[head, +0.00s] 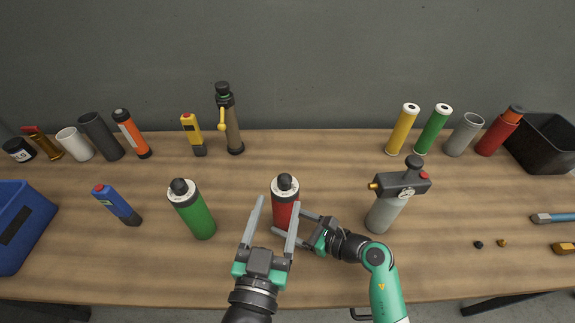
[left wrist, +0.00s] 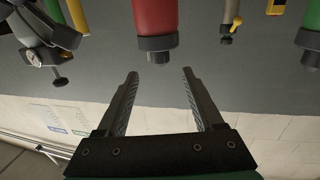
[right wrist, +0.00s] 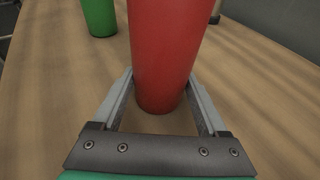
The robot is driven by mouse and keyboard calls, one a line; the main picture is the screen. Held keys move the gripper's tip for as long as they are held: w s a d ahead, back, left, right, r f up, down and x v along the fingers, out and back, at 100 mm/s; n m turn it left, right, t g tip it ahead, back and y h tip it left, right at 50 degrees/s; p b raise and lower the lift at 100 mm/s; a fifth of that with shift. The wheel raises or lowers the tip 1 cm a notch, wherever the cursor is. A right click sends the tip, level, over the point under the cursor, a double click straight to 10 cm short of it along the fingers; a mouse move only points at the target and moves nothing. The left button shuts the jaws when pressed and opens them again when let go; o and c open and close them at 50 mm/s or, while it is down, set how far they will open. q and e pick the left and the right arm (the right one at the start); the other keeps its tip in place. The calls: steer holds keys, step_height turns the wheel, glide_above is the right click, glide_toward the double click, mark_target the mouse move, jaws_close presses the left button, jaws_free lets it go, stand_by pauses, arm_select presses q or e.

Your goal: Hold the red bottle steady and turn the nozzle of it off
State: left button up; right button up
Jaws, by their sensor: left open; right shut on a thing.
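The red bottle (head: 283,213) stands upright near the middle front of the table, with a dark nozzle (head: 285,182) on top. My right gripper (head: 287,222) is shut on the lower body of the red bottle; in the right wrist view its fingers lie on both sides of the bottle (right wrist: 166,50). My left gripper (head: 275,217) is open and empty in front of the bottle. In the left wrist view the bottle appears upside down (left wrist: 156,15), and its nozzle (left wrist: 157,48) is beyond and between the open fingertips, apart from them.
A green bottle (head: 194,212) stands left of the red one, and a grey bottle with a gauge (head: 388,203) stands close on the right. A blue bin (head: 22,225) is at the left edge. Several tubes and tools line the back of the table.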

mark_target(286, 173)
arm_select(q)
steer(key=x, duration=1.1)
steer(key=shift+a, duration=0.1)
steer(key=shift+c, duration=0.3)
jaws_close()
